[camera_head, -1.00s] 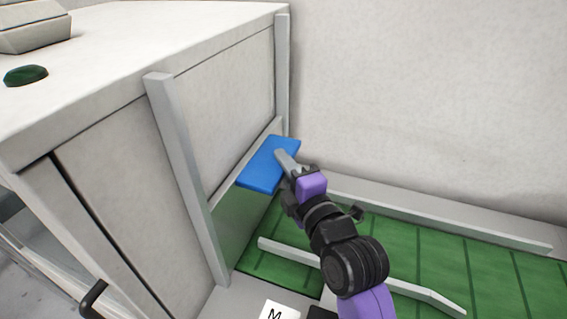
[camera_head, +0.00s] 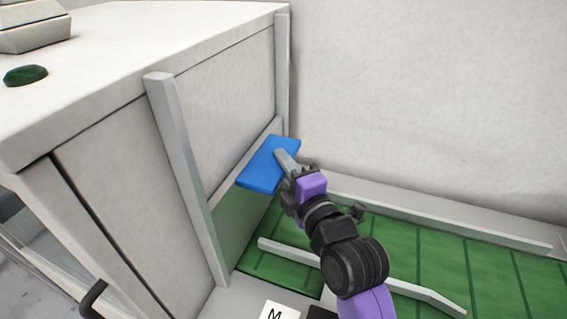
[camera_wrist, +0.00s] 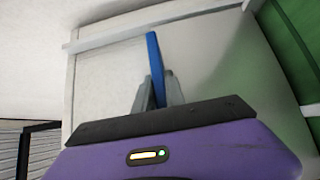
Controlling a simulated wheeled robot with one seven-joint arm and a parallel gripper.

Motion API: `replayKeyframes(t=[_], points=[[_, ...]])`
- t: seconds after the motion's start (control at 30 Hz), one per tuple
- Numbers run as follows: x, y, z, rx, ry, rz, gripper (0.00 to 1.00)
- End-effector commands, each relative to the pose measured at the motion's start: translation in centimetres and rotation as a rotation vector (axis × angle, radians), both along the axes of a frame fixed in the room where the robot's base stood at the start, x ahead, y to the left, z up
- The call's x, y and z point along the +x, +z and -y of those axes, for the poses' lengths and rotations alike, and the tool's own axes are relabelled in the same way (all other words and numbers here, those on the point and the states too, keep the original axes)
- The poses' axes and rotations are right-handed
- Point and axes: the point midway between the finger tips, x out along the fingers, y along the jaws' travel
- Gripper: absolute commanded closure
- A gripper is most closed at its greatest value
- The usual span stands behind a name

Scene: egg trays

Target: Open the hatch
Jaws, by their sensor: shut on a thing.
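The hatch is a pale grey panel (camera_head: 236,222) set between two upright rails in the side of the white housing. Its lower edge is at or close to the green surface. A flat blue handle (camera_head: 258,172) sticks out from its upper part. My gripper (camera_head: 285,160) is shut on the right part of the handle. In the wrist view, the handle (camera_wrist: 154,55) shows edge-on between the two grey fingers of my gripper (camera_wrist: 158,92), with the hatch panel (camera_wrist: 215,60) behind it.
The near rail (camera_head: 185,170) and far rail (camera_head: 283,70) flank the hatch. A green slatted surface (camera_head: 420,255) with a pale guide bar (camera_head: 415,292) lies at the right. A white wall (camera_head: 430,90) stands behind. A dark green button (camera_head: 26,75) sits on the housing top.

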Motion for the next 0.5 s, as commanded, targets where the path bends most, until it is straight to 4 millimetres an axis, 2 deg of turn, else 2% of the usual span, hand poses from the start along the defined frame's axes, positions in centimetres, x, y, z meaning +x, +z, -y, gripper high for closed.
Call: replayKeyframes(t=[0.33, 0.5], points=[[0.0, -0.1, 0.0, -0.001, 0.0, -0.003, 1.0], [0.0, 1.2, 0.0, 0.0, 0.0, -0.001, 1.0]])
